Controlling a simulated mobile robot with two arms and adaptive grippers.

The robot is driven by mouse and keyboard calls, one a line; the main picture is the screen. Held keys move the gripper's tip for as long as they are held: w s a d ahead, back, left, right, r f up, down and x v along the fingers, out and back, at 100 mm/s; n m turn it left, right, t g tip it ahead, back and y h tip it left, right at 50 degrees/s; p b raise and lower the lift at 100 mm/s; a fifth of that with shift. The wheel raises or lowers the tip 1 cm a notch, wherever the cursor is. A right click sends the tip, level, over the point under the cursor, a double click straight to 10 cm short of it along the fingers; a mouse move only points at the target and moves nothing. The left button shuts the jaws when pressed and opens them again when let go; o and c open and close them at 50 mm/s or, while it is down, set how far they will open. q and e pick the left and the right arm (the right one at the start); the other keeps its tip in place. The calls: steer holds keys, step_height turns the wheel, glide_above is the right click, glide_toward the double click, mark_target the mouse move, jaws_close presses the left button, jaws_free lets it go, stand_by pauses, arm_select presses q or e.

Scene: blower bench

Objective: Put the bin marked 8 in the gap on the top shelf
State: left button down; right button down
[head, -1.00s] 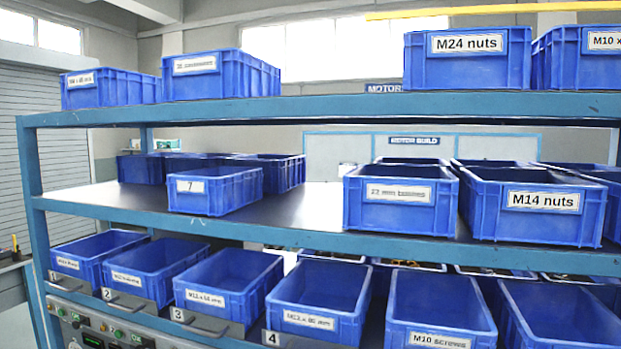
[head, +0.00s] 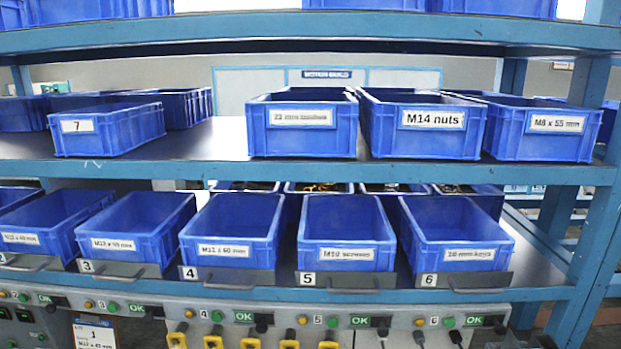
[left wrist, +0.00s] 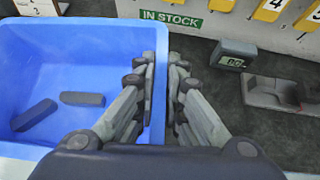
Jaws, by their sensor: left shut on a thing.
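My left gripper (left wrist: 162,65) is shut on the right wall of a blue bin (left wrist: 90,65) in the left wrist view. Two dark oblong pieces (left wrist: 82,98) lie inside that bin. Its front label is hidden, so I cannot read its marking there. In the head view the top shelf (head: 230,31) runs along the upper edge, with an empty stretch between the left bins (head: 90,10) and the right bins (head: 480,7). No number 8 is readable. Neither gripper shows in the head view.
A bin marked 7 (head: 105,130) and a 22 mm bushes bin (head: 302,138) stand on the middle shelf with clear shelf between them. Several bins fill the lower shelf. An IN STOCK sign (left wrist: 170,18) and a small grey device (left wrist: 234,54) are near my left gripper.

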arm_select(q)
steer(key=shift+n+y, duration=0.3)
steer(key=w+r, duration=0.4)
steer(key=r, duration=0.1)
steer(key=shift+w+r, duration=0.2)
steer(key=shift+w, duration=0.15)
steer(key=w+d+r, duration=0.1)
steer(key=d+r, duration=0.1)
steer(key=r, duration=0.8)
steer(key=w+d+r+m+h+b, duration=0.1)
steer(key=d+r, duration=0.1)
steer(key=r, duration=0.9)
steer(key=shift+w+d+m+h, duration=0.2)
steer(key=shift+w+m+h, duration=0.1)
steer(key=shift+w+d, duration=0.1)
